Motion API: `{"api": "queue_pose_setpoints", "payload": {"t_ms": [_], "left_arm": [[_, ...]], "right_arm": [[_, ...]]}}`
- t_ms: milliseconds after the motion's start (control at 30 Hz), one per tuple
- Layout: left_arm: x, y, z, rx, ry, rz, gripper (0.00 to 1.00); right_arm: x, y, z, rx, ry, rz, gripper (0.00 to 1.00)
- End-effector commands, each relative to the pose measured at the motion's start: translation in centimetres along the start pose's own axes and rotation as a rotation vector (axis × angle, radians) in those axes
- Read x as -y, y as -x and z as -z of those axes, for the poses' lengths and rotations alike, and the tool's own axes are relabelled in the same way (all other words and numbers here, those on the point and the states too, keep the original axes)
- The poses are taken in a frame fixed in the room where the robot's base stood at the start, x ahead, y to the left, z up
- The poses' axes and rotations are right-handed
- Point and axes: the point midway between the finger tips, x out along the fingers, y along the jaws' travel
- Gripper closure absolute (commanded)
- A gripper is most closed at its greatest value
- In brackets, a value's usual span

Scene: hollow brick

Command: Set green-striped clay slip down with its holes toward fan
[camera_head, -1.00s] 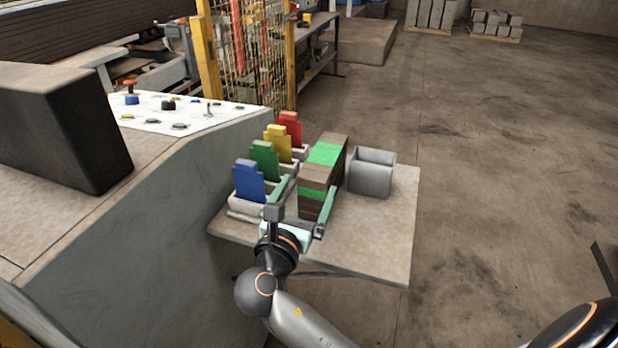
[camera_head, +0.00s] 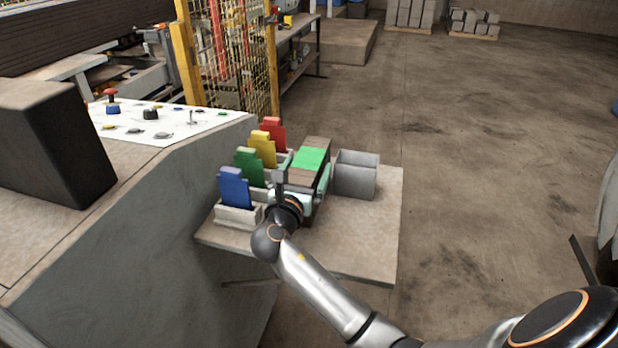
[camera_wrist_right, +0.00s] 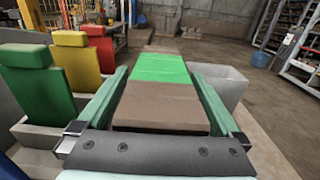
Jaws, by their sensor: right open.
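The green-striped clay slip (camera_head: 318,145) is a long brown block with a bright green band across its top. It rests on the small side table (camera_head: 375,240). My right gripper (camera_head: 303,178) is open around its near end. In the right wrist view the block (camera_wrist_right: 162,104) lies between the two green fingers of the right gripper (camera_wrist_right: 160,75), one along each side. Whether they touch it I cannot tell. The block's holes do not show in either view. I cannot make out a fan. My left gripper is out of view.
Blue (camera_head: 235,187), green (camera_head: 249,168), yellow (camera_head: 263,149) and red (camera_head: 273,133) upright plates stand in pale holders left of the block. A grey open box (camera_head: 356,178) stands close on its right. A control console (camera_head: 150,220) borders the table's left. The table's front right is clear.

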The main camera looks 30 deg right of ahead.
Motion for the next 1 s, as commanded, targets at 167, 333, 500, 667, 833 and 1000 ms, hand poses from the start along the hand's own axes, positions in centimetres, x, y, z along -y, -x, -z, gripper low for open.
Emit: {"api": "queue_pose_setpoints", "payload": {"t_ms": [167, 333, 500, 667, 833, 1000], "left_arm": [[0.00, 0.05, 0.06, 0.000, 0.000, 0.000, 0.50], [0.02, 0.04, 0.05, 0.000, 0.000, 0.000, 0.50], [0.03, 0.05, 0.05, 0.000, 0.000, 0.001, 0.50], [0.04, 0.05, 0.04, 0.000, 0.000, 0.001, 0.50], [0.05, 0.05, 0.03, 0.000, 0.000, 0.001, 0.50], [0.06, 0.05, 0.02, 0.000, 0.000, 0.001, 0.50]], "right_arm": [[-0.01, -0.89, 0.02, -0.001, 0.000, -0.001, 0.00], [-0.01, -0.86, 0.03, -0.001, 0.000, -0.001, 0.01], [-0.01, -0.83, 0.03, -0.001, 0.000, -0.001, 0.20], [-0.01, -0.82, 0.03, -0.001, 0.000, -0.001, 0.38], [-0.01, -0.81, 0.03, -0.001, 0.000, -0.001, 0.57], [-0.01, -0.80, 0.04, -0.001, 0.000, -0.001, 0.77]]}}
